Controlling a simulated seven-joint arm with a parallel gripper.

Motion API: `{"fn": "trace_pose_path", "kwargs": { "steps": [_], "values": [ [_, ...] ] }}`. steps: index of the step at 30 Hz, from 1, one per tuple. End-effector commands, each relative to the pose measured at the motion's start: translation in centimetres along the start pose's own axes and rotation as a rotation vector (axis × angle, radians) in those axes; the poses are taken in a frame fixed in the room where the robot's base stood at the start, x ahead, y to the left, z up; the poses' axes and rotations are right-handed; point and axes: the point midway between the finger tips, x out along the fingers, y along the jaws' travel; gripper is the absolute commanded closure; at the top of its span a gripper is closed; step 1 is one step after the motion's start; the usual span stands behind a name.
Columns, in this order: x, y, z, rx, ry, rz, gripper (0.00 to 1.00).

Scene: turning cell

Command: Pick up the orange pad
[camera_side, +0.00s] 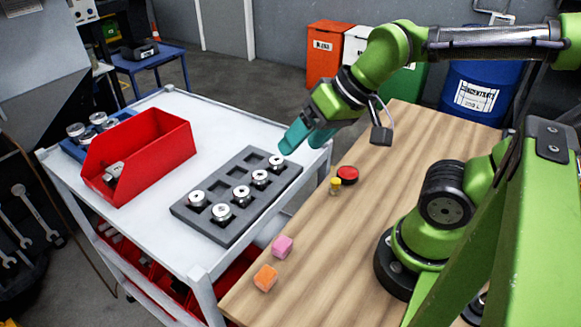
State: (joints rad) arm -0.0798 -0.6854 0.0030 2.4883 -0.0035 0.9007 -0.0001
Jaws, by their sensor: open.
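The orange pad (265,278) is a small block lying on the wooden table near its left front edge. A pink pad (282,247) lies just behind it, slightly to the right, with a small gap between them. My gripper (291,142), with teal fingers, is open and hangs high above the far end of the grey parts tray, well away from the orange pad. I see nothing between its fingers.
The grey tray (182,207) with several metal parts lies on the white cart (150,222), beside a red bin (150,165). A red button (347,175) and a small yellow-topped item (335,186) stand on the wooden table (330,255). The wood around the pads is clear.

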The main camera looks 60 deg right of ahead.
Motion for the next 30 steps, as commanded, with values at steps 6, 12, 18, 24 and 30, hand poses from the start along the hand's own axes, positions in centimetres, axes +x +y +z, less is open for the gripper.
{"fn": "trace_pose_path", "kwargs": {
  "steps": [6,12,18,24,30],
  "values": [
    [4.3,-5.9,2.9,-0.211,-0.294,0.045,0.28],
    [7.1,-10.2,6.1,-0.313,-0.482,0.174,0.28],
    [7.5,-11.4,6.3,-0.263,-0.518,0.288,0.28],
    [9.5,-10.1,7.7,-0.236,-0.525,0.307,0.28],
    [13.2,-8.6,9.7,-0.236,-0.525,0.307,0.28]
  ]
}}
